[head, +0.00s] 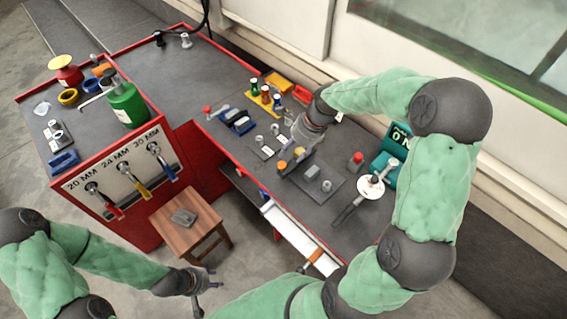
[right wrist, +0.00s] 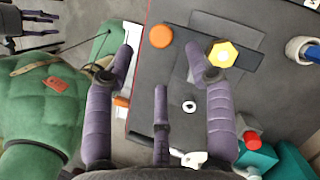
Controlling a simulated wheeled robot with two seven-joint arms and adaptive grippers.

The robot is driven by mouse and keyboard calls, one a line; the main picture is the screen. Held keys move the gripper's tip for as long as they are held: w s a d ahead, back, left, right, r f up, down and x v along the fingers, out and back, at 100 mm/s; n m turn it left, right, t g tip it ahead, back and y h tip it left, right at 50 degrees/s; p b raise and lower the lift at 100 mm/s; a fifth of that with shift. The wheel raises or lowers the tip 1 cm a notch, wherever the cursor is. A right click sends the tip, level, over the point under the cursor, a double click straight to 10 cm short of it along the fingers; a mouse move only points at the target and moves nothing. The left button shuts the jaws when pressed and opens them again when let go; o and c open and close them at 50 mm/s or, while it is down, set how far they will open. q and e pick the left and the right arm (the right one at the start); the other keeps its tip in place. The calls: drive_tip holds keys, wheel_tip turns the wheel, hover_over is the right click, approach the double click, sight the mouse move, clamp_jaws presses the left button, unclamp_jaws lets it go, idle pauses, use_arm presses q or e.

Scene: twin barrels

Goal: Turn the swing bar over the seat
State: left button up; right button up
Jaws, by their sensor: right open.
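A dark flat bar (right wrist: 245,60) with a yellow six-sided knob (right wrist: 222,54) lies over a grey plate on the bench in the right wrist view. I take it for the swing bar. My left gripper (head: 203,290) is open and empty beside the stool.
A red button (head: 356,158), teal box (head: 384,166) and white disc (head: 371,187) lie right. A wooden stool (head: 200,215) stands before the red cabinet with a green bottle (head: 126,103).

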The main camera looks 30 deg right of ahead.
sight(282, 164)
drive_tip(key=b+x, duration=0.2)
drive_tip(key=x, duration=0.5)
drive_tip(key=shift+f, duration=0.1)
clamp_jaws()
